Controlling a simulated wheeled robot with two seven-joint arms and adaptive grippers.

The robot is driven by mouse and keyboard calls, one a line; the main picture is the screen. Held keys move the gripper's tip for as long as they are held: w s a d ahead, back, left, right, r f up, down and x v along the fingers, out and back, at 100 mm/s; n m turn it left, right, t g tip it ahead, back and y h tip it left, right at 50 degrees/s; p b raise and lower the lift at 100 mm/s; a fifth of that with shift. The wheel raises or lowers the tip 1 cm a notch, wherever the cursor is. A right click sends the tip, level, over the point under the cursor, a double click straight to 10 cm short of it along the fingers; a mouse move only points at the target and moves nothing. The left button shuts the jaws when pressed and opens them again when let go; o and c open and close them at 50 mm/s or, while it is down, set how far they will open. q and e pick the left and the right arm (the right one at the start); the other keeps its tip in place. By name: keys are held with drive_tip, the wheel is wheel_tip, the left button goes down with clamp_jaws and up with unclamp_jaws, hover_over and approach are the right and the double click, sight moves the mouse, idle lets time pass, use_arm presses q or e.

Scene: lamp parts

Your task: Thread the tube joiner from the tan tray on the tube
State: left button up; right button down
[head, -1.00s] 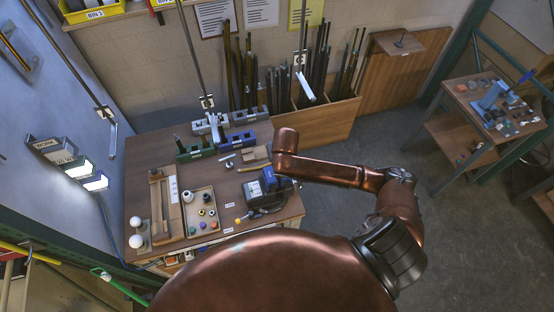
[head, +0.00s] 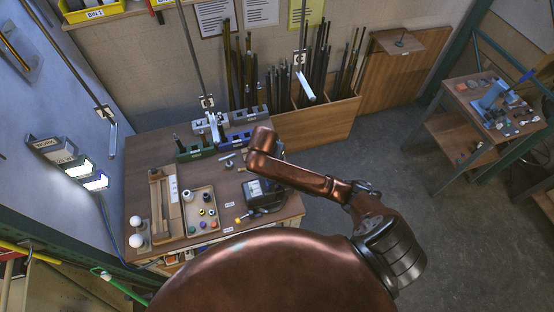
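The tan tray (head: 193,213) lies on the left bench and holds several small parts. They include a white cylinder (head: 187,196), a white-and-dark round piece (head: 207,197), dark rings and small coloured balls. Which part is the tube joiner is too small to tell. A long, thin tube-like piece (head: 159,207) lies in a wooden holder left of the tray; I cannot tell if it is the task's tube. My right arm reaches over the bench from the right, and its bent joint covers part of the dark machine. Neither gripper shows; my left arm is out of view.
A dark machine (head: 262,194) stands right of the tray. Green (head: 196,152), grey and blue blocks line the bench's back. Two white balls (head: 136,241) stand at its front left. Rods fill a wooden bin (head: 315,125) behind.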

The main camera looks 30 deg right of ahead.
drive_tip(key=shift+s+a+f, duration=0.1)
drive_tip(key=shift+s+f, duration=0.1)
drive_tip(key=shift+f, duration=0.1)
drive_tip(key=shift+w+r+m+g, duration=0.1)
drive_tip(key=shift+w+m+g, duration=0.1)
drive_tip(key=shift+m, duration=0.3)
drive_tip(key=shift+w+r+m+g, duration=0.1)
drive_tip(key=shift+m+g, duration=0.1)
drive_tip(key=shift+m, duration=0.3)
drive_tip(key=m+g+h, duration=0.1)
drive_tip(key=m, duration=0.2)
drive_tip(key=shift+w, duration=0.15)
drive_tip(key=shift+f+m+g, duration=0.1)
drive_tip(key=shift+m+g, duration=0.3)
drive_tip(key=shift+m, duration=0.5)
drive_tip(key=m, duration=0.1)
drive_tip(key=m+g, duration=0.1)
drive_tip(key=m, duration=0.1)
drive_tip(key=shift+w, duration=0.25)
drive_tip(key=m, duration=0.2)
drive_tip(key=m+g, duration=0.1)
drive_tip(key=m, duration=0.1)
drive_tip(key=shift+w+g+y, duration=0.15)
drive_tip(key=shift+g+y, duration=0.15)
